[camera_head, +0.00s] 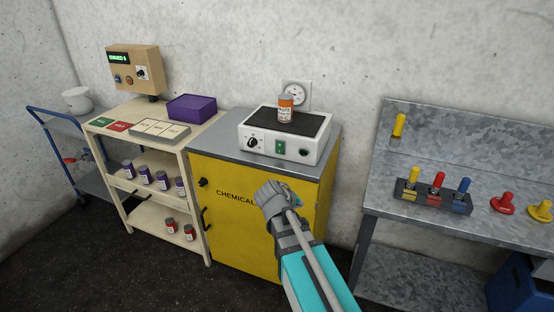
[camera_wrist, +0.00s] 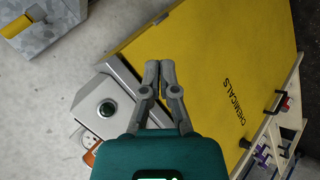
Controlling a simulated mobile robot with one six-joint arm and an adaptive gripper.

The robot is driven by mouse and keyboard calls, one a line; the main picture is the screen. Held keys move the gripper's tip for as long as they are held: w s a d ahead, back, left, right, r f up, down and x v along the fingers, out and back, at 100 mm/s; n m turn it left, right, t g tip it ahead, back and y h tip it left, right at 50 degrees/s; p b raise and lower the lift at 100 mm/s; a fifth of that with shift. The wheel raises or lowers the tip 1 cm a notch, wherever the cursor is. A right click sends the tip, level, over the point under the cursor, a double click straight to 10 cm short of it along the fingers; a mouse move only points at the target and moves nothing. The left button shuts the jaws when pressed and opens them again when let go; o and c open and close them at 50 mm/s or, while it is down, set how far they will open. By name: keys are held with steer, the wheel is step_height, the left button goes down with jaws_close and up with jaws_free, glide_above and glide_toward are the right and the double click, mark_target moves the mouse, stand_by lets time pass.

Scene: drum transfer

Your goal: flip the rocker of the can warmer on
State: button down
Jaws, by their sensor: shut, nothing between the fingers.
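The can warmer (camera_head: 276,128) is a white box with a dark top plate, standing on the grey top of the yellow cabinet. Its front carries a green rocker (camera_head: 280,147) between a black knob (camera_head: 254,142) and a dark round fitting (camera_head: 304,152). I cannot tell which way the rocker is tipped. An orange and white can (camera_head: 285,107) stands on the plate. My gripper (camera_head: 270,189) is in front of the cabinet, below the warmer and apart from it. In the wrist view its fingers (camera_wrist: 160,68) are together and empty; part of the warmer (camera_wrist: 98,98) shows to their left, the rocker hidden.
The yellow chemical cabinet (camera_head: 237,209) is behind my gripper. A cream shelf rack (camera_head: 148,194) with several cans and a purple box (camera_head: 192,107) stands left. A metal bench (camera_head: 385,205) with coloured handles stands right.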

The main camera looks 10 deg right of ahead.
mark_target(279, 153)
steer(key=w+a+r+n+t+h+b, duration=0.1)
steer(key=w+a+r+n+t+b, duration=0.2)
steer(key=w+a+r+n+t, duration=0.4)
steer(key=w+a+t, duration=0.1)
steer(key=w+a, duration=0.2)
steer(key=a, duration=0.1)
steer(key=shift+n, duration=0.3)
steer(key=shift+d, duration=0.1)
steer(key=b+x, duration=0.2)
steer(key=x, duration=1.2)
steer(key=shift+r, duration=0.15)
